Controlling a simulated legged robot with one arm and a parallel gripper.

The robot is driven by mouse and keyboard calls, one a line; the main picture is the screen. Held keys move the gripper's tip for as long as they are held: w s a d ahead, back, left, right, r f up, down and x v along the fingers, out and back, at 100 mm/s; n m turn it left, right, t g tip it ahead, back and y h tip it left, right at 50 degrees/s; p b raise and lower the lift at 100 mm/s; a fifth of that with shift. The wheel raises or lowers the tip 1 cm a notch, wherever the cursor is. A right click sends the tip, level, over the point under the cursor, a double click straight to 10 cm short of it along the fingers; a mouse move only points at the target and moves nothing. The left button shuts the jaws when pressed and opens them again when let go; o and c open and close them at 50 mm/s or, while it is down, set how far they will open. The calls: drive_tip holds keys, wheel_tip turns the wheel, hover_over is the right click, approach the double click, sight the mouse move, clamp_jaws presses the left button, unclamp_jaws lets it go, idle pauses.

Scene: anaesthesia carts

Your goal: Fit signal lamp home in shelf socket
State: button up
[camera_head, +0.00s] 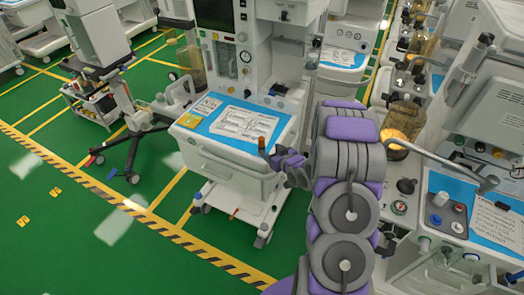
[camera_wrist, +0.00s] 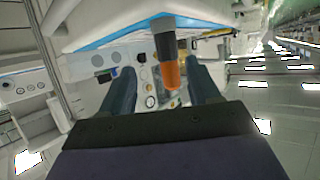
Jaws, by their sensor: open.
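The signal lamp looks to be the small upright piece with an orange top and dark lower part (camera_head: 262,146) at the right edge of the blue-topped cart shelf (camera_head: 207,128). In the wrist view the lamp (camera_wrist: 168,62) shows with its orange end pointing down the picture, between my two fingers. My gripper (camera_head: 283,160) is just right of the lamp, by the shelf's corner. Its fingers (camera_wrist: 160,72) are spread, with a gap on each side of the lamp. I cannot tell how deep the lamp sits between them. No socket can be made out; the lamp's foot is unclear.
A printed sheet (camera_head: 242,124) and a yellow label (camera_head: 206,106) lie on the shelf. The cart's upright body (camera_head: 228,50) rises behind. Another cart (camera_head: 490,130) with knobs and an amber canister (camera_head: 405,121) stands close at right. Green floor (camera_head: 60,230) is clear at left.

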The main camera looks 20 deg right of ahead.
sight(264, 148)
drive_tip(key=x, duration=0.3)
drive_tip(key=shift+w+a+f, duration=0.1)
drive_tip(key=shift+w+a, duration=0.2)
drive_tip(key=shift+w, duration=0.05)
drive_tip(key=shift+w+a+f+b, duration=0.1)
drive_tip(key=shift+w+f+b, duration=0.3)
drive_tip(key=shift+b, duration=0.1)
drive_tip(key=b+x, duration=0.1)
drive_tip(key=x, duration=0.3)
drive_tip(key=shift+a, duration=0.15)
drive_tip(key=shift+c, duration=0.2)
drive_tip(key=c, duration=1)
drive_tip(key=shift+r, duration=0.1)
